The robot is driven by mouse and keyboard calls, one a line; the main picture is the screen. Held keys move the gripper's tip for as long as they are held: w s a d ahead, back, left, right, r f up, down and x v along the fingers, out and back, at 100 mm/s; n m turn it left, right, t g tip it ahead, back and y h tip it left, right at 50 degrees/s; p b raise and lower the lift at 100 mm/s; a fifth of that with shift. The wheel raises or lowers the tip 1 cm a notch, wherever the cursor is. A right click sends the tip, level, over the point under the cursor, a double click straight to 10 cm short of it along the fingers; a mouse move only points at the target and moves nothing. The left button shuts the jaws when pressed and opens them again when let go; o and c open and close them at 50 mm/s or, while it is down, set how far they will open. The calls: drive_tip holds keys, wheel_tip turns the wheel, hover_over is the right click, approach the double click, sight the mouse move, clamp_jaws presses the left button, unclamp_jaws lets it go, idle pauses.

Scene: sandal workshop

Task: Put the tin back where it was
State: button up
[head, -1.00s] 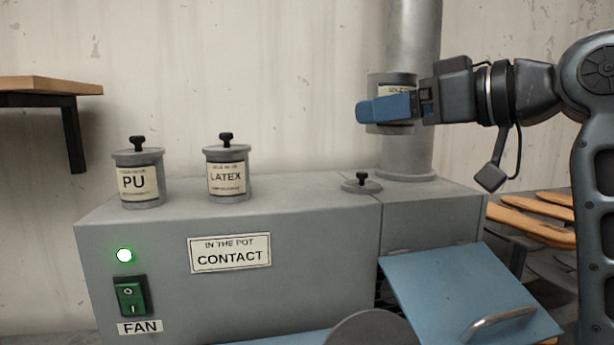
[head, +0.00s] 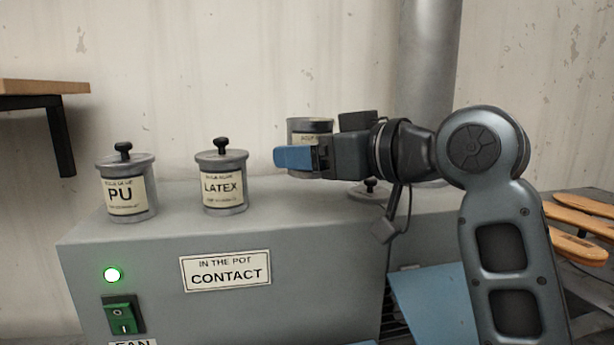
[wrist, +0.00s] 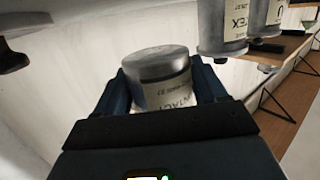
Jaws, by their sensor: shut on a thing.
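A grey tin with a cream label (head: 311,130) is held in my gripper (head: 296,158), above the top of the grey cabinet and right of the LATEX tin. In the wrist view the tin (wrist: 160,75) sits between both fingers, with part of the label lettering showing; it has no knobbed lid on it. My gripper is shut on it. A loose round lid with a black knob (head: 370,190) lies on the cabinet top, partly hidden behind my gripper and arm. I cannot tell whether the tin's base touches the cabinet; it appears raised.
The lidded LATEX tin (head: 222,183) and PU tin (head: 127,188) stand on the cabinet (head: 330,240) at left. A vertical pipe (head: 429,70) rises behind my arm. Cabinet top between the LATEX tin and the loose lid is clear. Sandal soles (head: 578,246) lie at right.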

sight(308, 206)
drive_tip(key=shift+a+f, duration=0.35)
drive_tip(key=shift+f+p, duration=0.45)
drive_tip(key=shift+f, duration=1.35)
drive_tip(key=shift+f, duration=0.1)
drive_tip(key=o, duration=1.4)
drive_tip(key=shift+c, duration=0.2)
drive_tip(key=shift+s+d, duration=0.1)
drive_tip(key=shift+d, duration=0.05)
drive_tip(key=b+v, duration=0.2)
drive_tip(key=v, duration=0.9)
drive_tip(key=shift+s+d, duration=0.25)
